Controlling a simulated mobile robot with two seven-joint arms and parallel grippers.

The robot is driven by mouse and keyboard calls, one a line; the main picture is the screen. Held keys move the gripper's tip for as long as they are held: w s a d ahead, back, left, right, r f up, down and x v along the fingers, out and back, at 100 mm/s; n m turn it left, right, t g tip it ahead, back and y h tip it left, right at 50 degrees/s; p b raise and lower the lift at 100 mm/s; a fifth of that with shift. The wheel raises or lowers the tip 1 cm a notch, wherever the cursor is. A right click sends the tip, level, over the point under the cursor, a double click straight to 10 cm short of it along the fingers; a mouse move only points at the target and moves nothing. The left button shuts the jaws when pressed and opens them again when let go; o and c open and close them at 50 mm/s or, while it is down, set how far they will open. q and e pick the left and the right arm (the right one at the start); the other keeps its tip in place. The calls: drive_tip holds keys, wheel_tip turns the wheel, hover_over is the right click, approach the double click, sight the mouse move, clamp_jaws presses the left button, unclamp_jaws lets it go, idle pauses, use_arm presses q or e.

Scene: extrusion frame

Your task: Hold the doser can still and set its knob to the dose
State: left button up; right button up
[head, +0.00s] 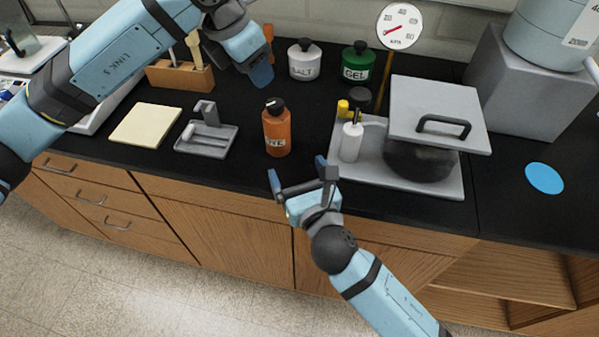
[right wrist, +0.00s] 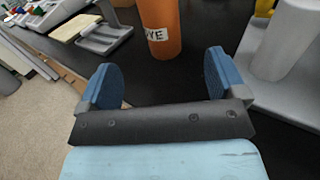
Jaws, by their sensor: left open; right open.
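An orange can (head: 277,136) with a white label and a black knob (head: 275,106) stands upright on the black bench; a small pale mark shows on the knob. The can also shows in the right wrist view (right wrist: 160,32), its label reading DYE and its top cut off. My right gripper (head: 297,176) is open and empty in front of the can, its blue fingers (right wrist: 163,82) apart and not touching it. My left gripper (head: 262,76) is open above and behind the can, seen edge-on, clear of the knob.
A grey tray with a lidded pot (head: 420,160) and white bottle (head: 351,142) stands close right. A grey holder (head: 222,143) and yellow pad (head: 146,125) lie left. SALT (head: 305,64) and GEL (head: 357,66) cans and a round gauge (head: 399,27) stand behind.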

sight(277, 127)
drive_tip(key=x, duration=1.3)
drive_tip(key=shift+w, duration=0.2)
